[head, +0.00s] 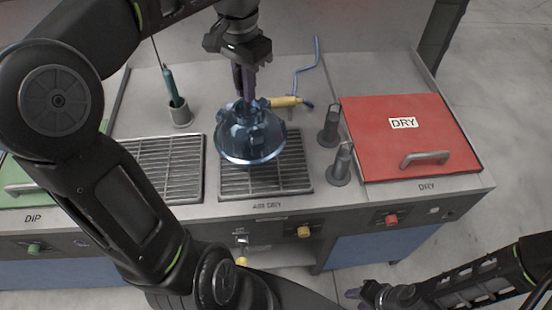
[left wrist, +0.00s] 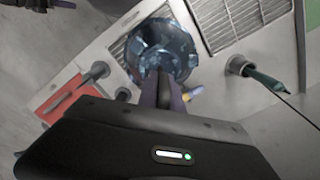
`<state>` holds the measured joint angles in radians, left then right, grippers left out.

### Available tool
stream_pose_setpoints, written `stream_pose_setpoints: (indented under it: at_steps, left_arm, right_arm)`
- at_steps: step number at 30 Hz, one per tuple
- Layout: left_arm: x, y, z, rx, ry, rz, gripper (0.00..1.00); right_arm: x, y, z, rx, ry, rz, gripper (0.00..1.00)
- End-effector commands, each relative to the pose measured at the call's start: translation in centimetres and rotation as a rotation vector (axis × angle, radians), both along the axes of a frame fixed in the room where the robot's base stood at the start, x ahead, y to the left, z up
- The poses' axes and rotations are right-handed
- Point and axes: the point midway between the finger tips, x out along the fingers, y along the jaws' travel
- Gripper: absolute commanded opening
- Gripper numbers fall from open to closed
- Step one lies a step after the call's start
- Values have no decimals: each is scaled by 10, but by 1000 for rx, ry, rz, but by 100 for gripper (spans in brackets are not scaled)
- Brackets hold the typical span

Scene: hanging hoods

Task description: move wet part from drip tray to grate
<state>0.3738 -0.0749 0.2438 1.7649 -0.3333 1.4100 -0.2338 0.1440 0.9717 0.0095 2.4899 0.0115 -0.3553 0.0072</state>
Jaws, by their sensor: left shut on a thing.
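The wet part (head: 249,136) is a glossy, bluish, dark flanged piece with a wide round rim at the bottom. My left gripper (head: 248,98) points down and is shut on its top; the part also shows in the left wrist view (left wrist: 160,48). The part is over the rear of the slatted grate (head: 265,182) marked AIR DRY and hides some of it. I cannot tell whether it touches the slats. A second slatted panel, apparently the drip tray (head: 170,168), is bare to the left. My right gripper (head: 356,298) is low at the bottom edge, away from the bench; its jaw state is unclear.
A yellow-handled tool (head: 285,101) with a blue hose lies behind the part. Two grey posts (head: 340,165) stand right of the grate, before the red DRY lid (head: 415,135). A green-handled tool stands in a cup (head: 180,114). The green lid (head: 22,178) is at far left.

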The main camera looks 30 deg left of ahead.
Motion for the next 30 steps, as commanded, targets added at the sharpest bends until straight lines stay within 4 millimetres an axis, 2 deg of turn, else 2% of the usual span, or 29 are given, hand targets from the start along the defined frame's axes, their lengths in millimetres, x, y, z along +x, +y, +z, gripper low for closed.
stream_pose_setpoints:
  at_steps: [12, 14, 19, 21, 25, 30]
  left_arm:
    - [0, 0, -2, 0, 0, 16, 0]
    - [0, 0, -7, 0, 0, 16, 0]
    - [0, 0, -34, 0, 0, 16, 0]
    - [-1, 0, -39, 0, 5, 16, 0]
    - [-1, 0, -58, 0, 3, 15, 0]
    - [0, 0, -63, 1, 0, 16, 0]
  right_arm:
    - [0, 0, -2, 0, 0, 0, 36]
    - [0, 0, -7, 1, -1, 1, 36]
    - [3, 1, -31, 7, -10, 3, 36]
    - [3, 1, -21, 7, -9, 2, 36]
    - [3, 1, -19, 7, -9, 2, 36]
    - [3, 1, -19, 6, -8, 2, 36]
